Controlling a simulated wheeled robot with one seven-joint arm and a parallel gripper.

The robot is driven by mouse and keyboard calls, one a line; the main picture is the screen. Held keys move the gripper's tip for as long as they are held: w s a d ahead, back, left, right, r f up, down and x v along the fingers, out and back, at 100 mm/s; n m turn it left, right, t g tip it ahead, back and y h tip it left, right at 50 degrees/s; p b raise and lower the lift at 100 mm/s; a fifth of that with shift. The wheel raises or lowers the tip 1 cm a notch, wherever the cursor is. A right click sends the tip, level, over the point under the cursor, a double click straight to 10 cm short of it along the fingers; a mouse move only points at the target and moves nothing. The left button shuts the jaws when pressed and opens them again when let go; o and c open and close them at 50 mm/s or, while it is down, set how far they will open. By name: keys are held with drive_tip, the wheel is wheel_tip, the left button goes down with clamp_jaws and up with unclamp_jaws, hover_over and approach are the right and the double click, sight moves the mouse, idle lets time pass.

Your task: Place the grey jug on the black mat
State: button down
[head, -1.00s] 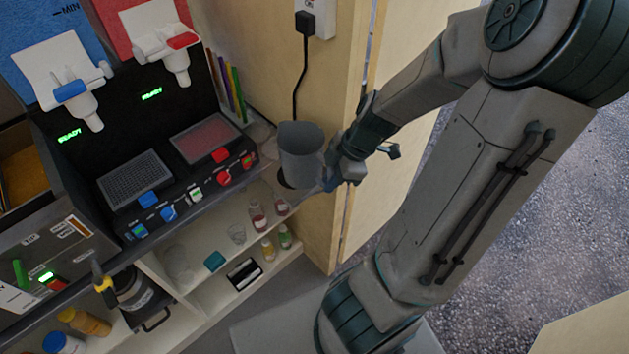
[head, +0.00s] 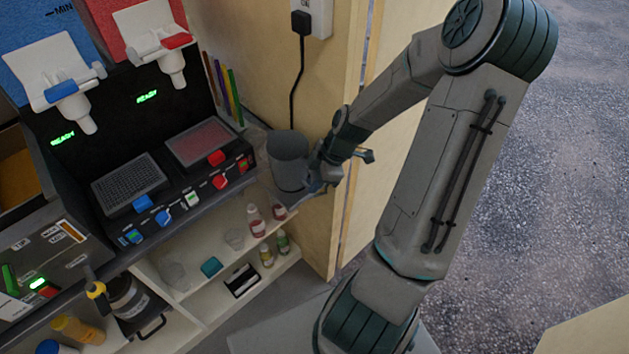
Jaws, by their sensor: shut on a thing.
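The grey jug (head: 289,162) is upright at the right end of the dark counter, close to the wooden side wall. My gripper (head: 315,176) is shut on the jug from its right side. The black mat cannot be made out now; the jug covers the spot where a dark round patch showed earlier. I cannot tell whether the jug's base touches the surface or is slightly above it.
The slush machine with a blue tank (head: 45,60) and a red tank (head: 143,35) stands left of the jug. Coloured straws (head: 222,88) stand behind. Small bottles (head: 257,222) are on the shelf below. A black plug and cable (head: 301,22) hang on the wall.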

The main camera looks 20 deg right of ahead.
drive_tip(key=shift+f, duration=0.2)
drive_tip(key=c, duration=1.4)
unclamp_jaws()
drive_tip(key=shift+r, duration=0.1)
drive_tip(key=shift+o, duration=0.2)
drive_tip(key=v, duration=1.2)
drive_tip(key=s+a+r+m+t+h, duration=0.2)
drive_tip(key=s+a+r+m+h, duration=0.2)
drive_tip(key=s+a+r+m, duration=0.8)
drive_tip(key=shift+s+a+r+m+p, duration=0.35)
drive_tip(key=shift+a+m, duration=0.3)
drive_tip(key=shift+m, duration=0.75)
drive_tip(key=shift+w, duration=0.1)
